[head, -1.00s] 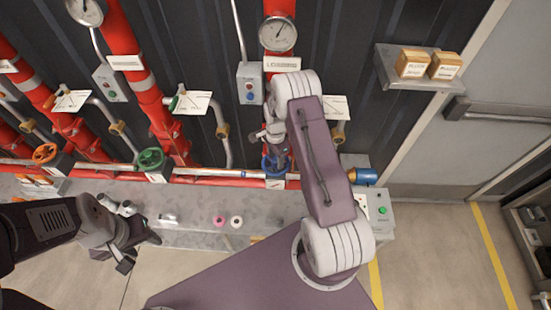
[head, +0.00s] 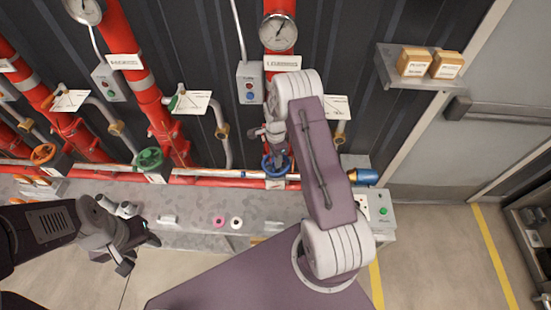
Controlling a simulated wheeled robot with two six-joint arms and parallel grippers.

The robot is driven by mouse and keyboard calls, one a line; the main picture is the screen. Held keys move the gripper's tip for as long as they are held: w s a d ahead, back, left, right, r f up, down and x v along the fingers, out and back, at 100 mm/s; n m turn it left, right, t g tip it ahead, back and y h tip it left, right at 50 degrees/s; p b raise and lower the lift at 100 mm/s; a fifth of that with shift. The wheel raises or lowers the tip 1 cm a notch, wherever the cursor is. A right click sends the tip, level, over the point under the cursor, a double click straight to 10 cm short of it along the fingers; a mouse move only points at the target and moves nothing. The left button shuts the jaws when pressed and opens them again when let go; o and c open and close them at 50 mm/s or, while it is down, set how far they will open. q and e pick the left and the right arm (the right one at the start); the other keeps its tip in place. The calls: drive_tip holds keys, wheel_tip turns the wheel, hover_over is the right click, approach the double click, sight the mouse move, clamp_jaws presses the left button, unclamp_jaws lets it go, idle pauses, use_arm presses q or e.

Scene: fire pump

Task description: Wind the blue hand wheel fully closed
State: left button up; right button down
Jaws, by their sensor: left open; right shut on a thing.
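The blue hand wheel (head: 270,168) sits low on the red pipe behind the bench, partly hidden by my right arm. My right gripper (head: 274,155) reaches down onto the wheel and is shut on it; its fingertips are hard to make out. My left gripper (head: 135,254) is open and empty, low at the left in front of the bench, well apart from the wheels.
A green wheel (head: 149,159) and an orange wheel (head: 43,154) stand left of the blue one. A metal bench (head: 190,236) with pink and white rings runs below. A blue cylinder (head: 364,177) and a grey control box (head: 381,215) stand to the right.

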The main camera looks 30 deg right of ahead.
drive_tip(key=shift+s+m, duration=0.1)
drive_tip(key=shift+m, duration=1.1)
drive_tip(key=m, duration=0.3)
drive_tip(key=shift+f, duration=0.1)
drive_tip(key=m, duration=0.4)
drive_tip(key=shift+b, duration=0.3)
drive_tip(key=shift+m, duration=0.5)
